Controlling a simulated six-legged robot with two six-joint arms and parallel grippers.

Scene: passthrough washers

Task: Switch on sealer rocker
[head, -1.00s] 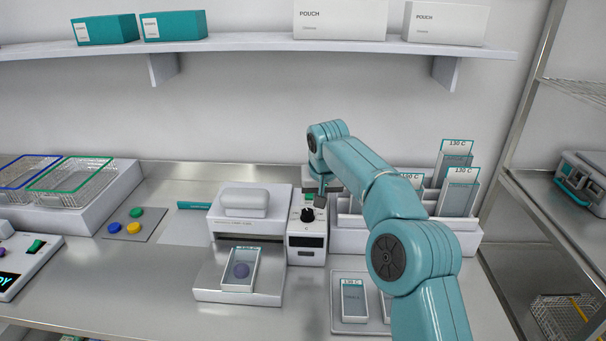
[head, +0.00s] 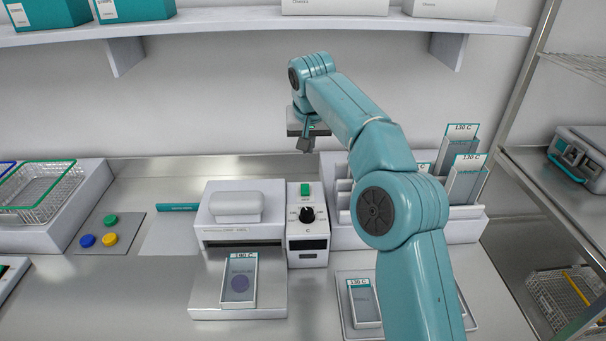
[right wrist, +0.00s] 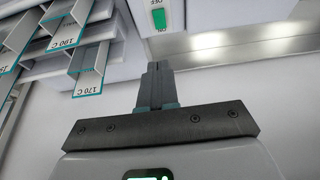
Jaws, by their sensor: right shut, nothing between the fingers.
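The sealer (head: 240,215) is a white machine on the steel counter, with a control box (head: 307,240) at its right side. A green rocker (head: 305,189) sits on top of the control box behind a black knob (head: 307,214). The rocker also shows at the top of the right wrist view (right wrist: 159,19), with OFF lettering beside it. My right gripper (head: 305,145) is shut and empty, raised above and behind the rocker, apart from it. Its closed fingers show in the right wrist view (right wrist: 154,75). My left gripper is not in view.
A pouch (head: 239,280) marked 190 C lies on the sealer's front plate. A white rack (head: 460,225) with pouches stands right of the control box. A tray (head: 345,318) with pouches lies in front. A shelf (head: 250,22) hangs above.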

